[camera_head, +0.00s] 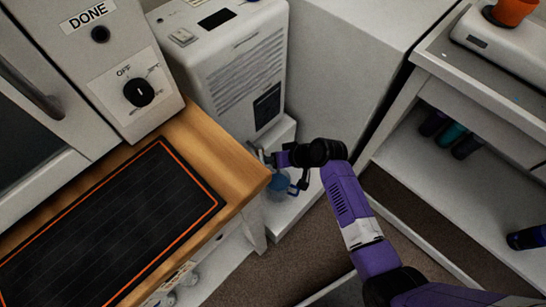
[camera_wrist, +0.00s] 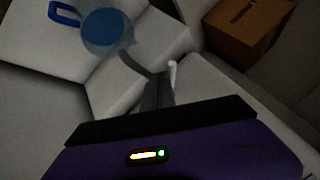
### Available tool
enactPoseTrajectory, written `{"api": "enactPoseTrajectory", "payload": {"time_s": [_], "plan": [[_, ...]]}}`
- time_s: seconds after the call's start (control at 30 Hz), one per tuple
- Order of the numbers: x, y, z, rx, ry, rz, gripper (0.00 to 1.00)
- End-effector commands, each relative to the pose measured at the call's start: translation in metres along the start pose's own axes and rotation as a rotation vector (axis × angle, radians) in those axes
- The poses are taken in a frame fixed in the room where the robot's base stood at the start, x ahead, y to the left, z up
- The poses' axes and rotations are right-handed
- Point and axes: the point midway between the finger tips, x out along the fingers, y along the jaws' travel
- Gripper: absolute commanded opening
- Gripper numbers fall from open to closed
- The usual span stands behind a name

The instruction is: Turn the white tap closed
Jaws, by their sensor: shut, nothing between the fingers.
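The white tap (camera_wrist: 172,72) shows in the wrist view as a small pale lever right beside my fingertips. I cannot tell whether they touch it. My gripper (camera_wrist: 157,84) is shut with nothing in it; in the head view my gripper (camera_head: 268,157) is at the lower front of the white machine (camera_head: 240,72). The tap is not clear in the head view. A clear jug (camera_head: 277,186) with a blue handle and blue content stands on the machine's base, below my gripper. The jug (camera_wrist: 106,28) also shows at the top left of the wrist view.
A wooden bench (camera_head: 236,165) with a black, orange-edged mat (camera_head: 110,225) lies left of the machine. An oven with a dial (camera_head: 139,92) stands behind it. White shelving (camera_head: 440,170) with dark bottles is at right. A cardboard box (camera_wrist: 248,30) shows in the wrist view.

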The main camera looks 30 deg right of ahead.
Motion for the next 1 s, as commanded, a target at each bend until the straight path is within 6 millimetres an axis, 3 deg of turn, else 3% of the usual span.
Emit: {"api": "enactPoseTrajectory", "payload": {"time_s": [0.47, 1.0], "plan": [[0.002, -0.018, 0.004, 0.228, 0.133, 0.143, 0.00], [0.021, -0.041, 0.002, 0.229, 0.133, 0.141, 0.00]]}}
